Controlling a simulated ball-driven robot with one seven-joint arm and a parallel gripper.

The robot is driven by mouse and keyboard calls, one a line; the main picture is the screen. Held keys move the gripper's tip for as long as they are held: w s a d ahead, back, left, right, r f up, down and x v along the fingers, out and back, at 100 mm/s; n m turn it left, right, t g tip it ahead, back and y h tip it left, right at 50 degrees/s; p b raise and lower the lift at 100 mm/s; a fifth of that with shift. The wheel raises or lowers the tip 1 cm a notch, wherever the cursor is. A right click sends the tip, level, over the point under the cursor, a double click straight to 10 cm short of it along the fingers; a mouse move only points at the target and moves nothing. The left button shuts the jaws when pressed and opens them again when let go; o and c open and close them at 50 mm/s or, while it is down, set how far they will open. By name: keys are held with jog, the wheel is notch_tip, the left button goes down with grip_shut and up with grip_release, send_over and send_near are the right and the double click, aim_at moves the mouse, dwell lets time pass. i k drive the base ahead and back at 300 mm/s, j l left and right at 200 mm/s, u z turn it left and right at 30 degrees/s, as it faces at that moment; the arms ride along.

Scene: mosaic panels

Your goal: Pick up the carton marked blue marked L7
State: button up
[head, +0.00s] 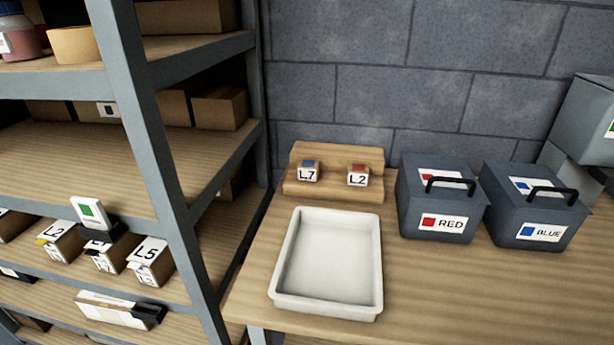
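A small pale block marked L7 (308,174) with a blue patch on top sits at the left of a wooden stepped stand (335,190) on the table. On the shelf at left are cartons: one marked L2 (60,243) with a yellow patch, one marked L5 (149,260), and one between them (109,259) whose mark is partly hidden. I cannot make out a blue L7 carton on the shelf. My gripper is not in view.
A block marked L2 (358,176) with a red top shares the stand. An empty white tray (373,270) lies in front. Lidded bins marked RED (420,205) and BLUE (512,222) stand at right. A shelf post (160,165) stands before the shelves.

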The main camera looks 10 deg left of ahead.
aim_at(114, 262)
jog(key=u, duration=1.45)
